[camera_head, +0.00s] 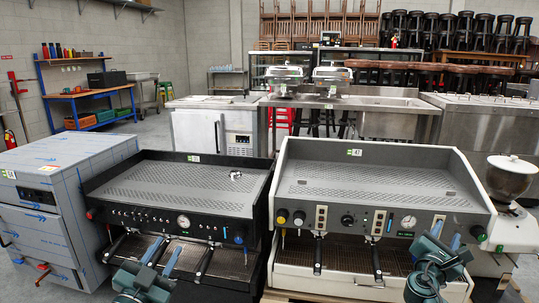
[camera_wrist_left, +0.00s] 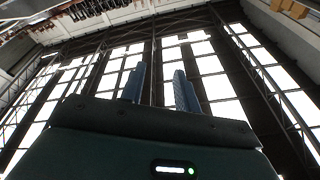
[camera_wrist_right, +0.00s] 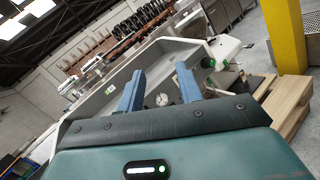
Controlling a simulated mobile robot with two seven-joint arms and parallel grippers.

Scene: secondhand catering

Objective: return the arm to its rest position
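My left gripper (camera_head: 162,255) is low in the head view, in front of the black espresso machine (camera_head: 180,190). In the left wrist view (camera_wrist_left: 158,90) its two blue fingers stand apart with nothing between them, pointing up toward the tall windows. My right gripper (camera_head: 447,236) is at the lower right of the head view, in front of the right end of the white espresso machine (camera_head: 375,180). In the right wrist view (camera_wrist_right: 160,90) its blue fingers are apart and hold nothing; the white machine shows beyond them.
A film-wrapped steel cabinet (camera_head: 40,220) stands left of the black machine. A white grinder (camera_head: 510,180) stands right of the white machine. Steel counters (camera_head: 385,118) fill the middle distance. A yellow post (camera_wrist_right: 283,35) shows in the right wrist view. Open floor (camera_head: 150,128) lies at the back left.

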